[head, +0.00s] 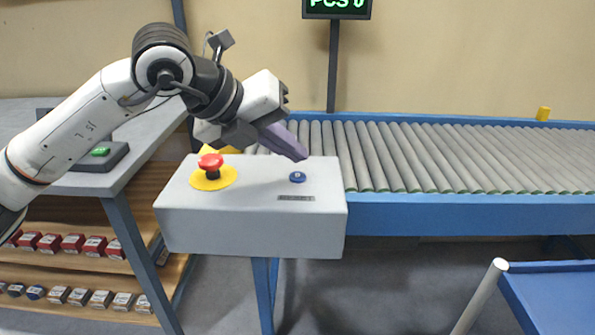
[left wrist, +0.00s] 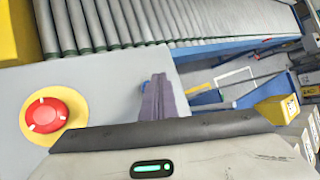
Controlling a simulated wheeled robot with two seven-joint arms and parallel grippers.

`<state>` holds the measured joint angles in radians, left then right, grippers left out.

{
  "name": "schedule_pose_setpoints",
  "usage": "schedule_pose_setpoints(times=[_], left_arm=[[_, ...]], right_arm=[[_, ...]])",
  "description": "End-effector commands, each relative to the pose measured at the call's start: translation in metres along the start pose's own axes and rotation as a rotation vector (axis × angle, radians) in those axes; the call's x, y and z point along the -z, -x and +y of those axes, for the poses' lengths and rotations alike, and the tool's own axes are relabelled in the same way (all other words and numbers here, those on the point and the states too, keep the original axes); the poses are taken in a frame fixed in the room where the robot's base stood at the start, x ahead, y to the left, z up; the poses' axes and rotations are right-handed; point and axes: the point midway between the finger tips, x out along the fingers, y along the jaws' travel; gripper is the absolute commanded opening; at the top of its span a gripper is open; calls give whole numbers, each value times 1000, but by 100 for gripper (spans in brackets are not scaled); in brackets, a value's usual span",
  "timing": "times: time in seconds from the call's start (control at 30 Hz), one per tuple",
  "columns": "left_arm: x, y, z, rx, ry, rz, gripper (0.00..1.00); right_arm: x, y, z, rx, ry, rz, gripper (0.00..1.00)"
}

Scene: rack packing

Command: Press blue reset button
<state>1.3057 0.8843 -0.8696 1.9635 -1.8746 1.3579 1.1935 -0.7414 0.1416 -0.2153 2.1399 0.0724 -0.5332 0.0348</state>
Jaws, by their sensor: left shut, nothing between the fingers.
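The blue reset button (head: 298,177) sits on the right part of the top of a light grey control box (head: 250,230). A red mushroom button (head: 210,161) on a yellow disc is on the left part of the box; it also shows in the left wrist view (left wrist: 50,114). My left gripper (head: 302,156) is shut and empty, its purple-grey fingers pointing down just above and behind the blue button, apparently apart from it. My right gripper is not in view.
A roller conveyor (head: 430,155) with a blue frame runs behind and to the right. A display (head: 337,8) stands on a post behind. A grey table (head: 130,150) is at left, above shelves of small boxes (head: 72,243). A blue surface (head: 550,300) is at lower right.

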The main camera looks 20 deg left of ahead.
Motion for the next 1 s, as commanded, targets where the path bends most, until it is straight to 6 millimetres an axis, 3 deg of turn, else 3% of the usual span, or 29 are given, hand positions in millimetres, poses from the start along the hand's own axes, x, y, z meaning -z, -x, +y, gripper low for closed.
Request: schedule_pose_setpoints(times=[0.33, 1.0], left_arm=[[-20, 27, -20, 2, -1, -1, 0], [-20, 27, -20, 1, 0, -1, 0]], right_arm=[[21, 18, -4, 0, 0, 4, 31], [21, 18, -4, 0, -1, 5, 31]])
